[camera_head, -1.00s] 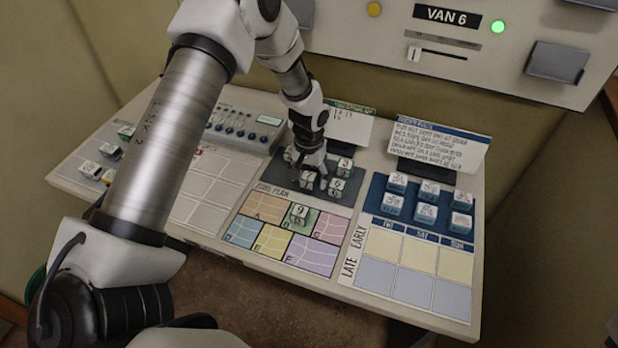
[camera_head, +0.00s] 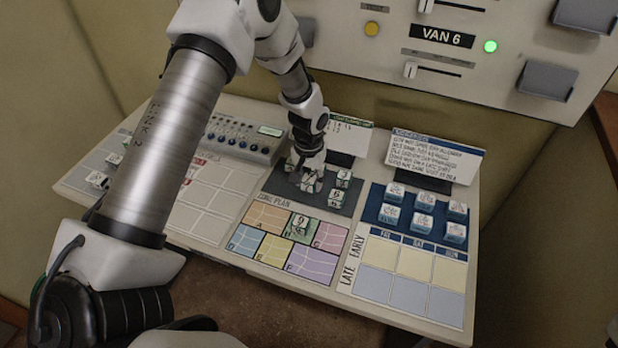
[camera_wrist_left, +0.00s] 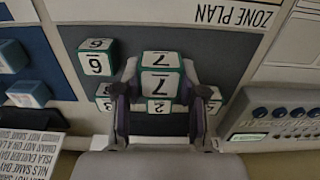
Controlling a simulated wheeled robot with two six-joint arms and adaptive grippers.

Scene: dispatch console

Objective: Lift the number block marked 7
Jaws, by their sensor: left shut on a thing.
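The number block marked 7 (camera_wrist_left: 161,70) is white with green edges and sits between the fingers of my left gripper (camera_wrist_left: 160,98) in the left wrist view. The gripper is shut on it, with one finger on each side. In the head view my left gripper (camera_head: 309,180) points down at the dark block tray (camera_head: 288,199), and its fingers partly cover the block. I cannot tell whether the block is clear of the tray. My right gripper is in neither view.
Blue-based blocks (camera_head: 424,202) stand at the right.

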